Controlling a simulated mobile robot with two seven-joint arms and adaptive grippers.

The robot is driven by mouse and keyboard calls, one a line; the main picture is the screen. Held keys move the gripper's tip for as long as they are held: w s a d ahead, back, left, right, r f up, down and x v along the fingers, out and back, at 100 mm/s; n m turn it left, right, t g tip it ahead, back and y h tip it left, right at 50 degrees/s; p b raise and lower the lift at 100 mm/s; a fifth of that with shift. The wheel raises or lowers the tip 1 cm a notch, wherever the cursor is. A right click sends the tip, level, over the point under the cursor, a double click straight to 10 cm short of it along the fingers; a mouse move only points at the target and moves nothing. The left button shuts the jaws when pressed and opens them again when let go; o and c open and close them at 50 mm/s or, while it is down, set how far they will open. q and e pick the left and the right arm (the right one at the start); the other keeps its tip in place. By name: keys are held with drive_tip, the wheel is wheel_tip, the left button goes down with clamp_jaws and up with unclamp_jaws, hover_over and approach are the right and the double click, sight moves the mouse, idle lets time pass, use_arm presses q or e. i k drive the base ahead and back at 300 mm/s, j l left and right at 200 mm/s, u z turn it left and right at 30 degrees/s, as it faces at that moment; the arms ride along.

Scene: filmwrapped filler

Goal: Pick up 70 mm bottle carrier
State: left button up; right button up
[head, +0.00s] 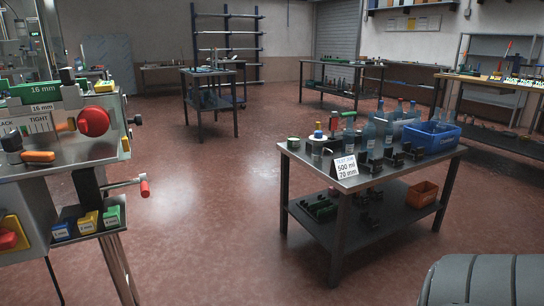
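No carrier with a readable 70 mm marking shows. Several small dark blocky pieces (394,157) stand along the front right of the steel table (300,154); they may be bottle carriers, but they are too small to tell. More dark and green pieces (319,208) lie on its lower shelf (345,236). A white sign (345,168) at the table's front edge has lines reading 500 ml and 70 mm. Bluish bottles (368,134) stand behind the dark pieces. Neither of my grippers is in view.
A blue bin (432,137) sits on the table's right end, an orange bin (422,194) below. At left stands a machine with a red knob (93,121), a 16 mm label and small coloured bins (88,222). Open red floor (215,215) lies between.

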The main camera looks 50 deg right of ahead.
sight(370, 161)
drive_tip(key=z, duration=2.2)
drive_tip(key=i+l+z, duration=0.15)
drive_tip(key=i, duration=0.05)
